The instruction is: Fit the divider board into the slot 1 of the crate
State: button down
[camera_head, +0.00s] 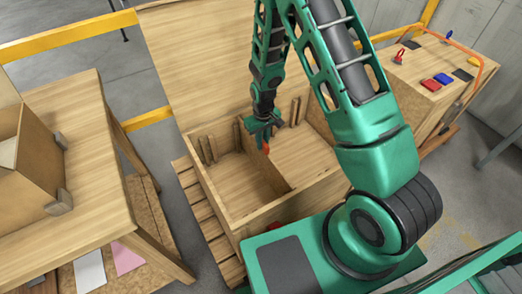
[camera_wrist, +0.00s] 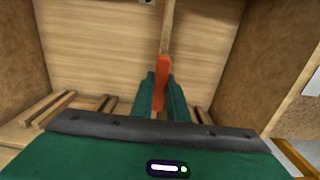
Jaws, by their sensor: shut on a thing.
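The open wooden crate (camera_head: 218,213) stands on a slatted pallet. My gripper (camera_head: 264,138) is down inside it, near the back wall. In the wrist view my gripper (camera_wrist: 161,95) is shut on an orange-red grip piece (camera_wrist: 161,75), which also shows in the head view (camera_head: 266,148). The divider board (camera_head: 278,173) appears nearly edge-on below the grip; its narrow edge shows in the wrist view (camera_wrist: 167,28). I cannot tell which pair is slot 1, or whether the board sits between rails.
A tall wooden panel (camera_head: 185,60) rises behind the crate. A table (camera_head: 95,200) with a cardboard box (camera_head: 25,160) stands at left. A workbench (camera_head: 410,70) with small red and blue items is at right. The crate's left compartment (camera_head: 240,180) looks empty.

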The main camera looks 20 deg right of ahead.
send_over(262, 158)
jog(key=shift+w+d+f, duration=0.1)
jog(key=shift+w+f, duration=0.1)
jog(key=shift+f, duration=1)
jog(key=shift+w+d+f, duration=0.1)
jog(key=shift+w+f, duration=0.05)
jog(key=shift+f, duration=1.15)
jog(key=c, duration=1.7)
grip_release()
